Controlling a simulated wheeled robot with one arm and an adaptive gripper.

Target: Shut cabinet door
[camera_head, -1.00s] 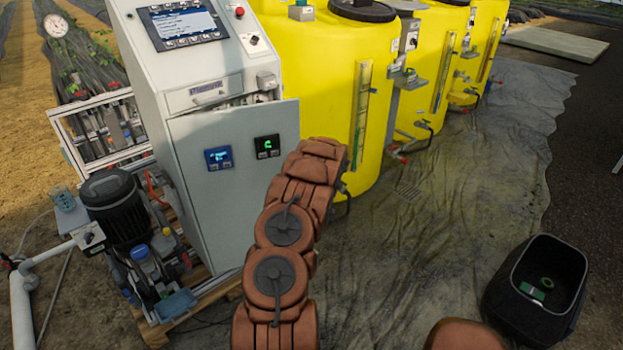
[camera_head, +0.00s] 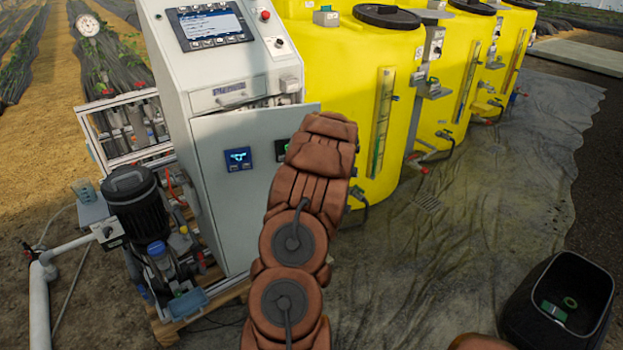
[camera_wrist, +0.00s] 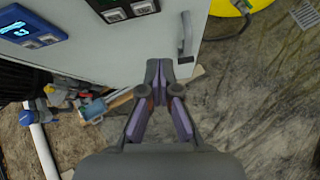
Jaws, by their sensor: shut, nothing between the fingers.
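The white cabinet (camera_head: 190,70) stands left of centre in the head view. Its door (camera_head: 225,190) is a pale panel with two small displays and hangs slightly ajar, with a dark gap along its top edge. In the wrist view the door (camera_wrist: 120,55) fills the upper middle, and its grey bar handle (camera_wrist: 184,34) is near its right edge. My gripper (camera_wrist: 166,70) is shut and empty, just below the handle in that picture. I cannot tell whether it touches the door. In the head view my arm hides the door's right part and my gripper.
Yellow tanks (camera_head: 345,80) stand right of the cabinet. A black pump (camera_head: 135,205) and pipes stand at the left, on a wooden pallet (camera_head: 215,295). A black bin (camera_head: 560,300) stands at lower right. The grey ground sheet (camera_head: 470,210) between is mostly clear.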

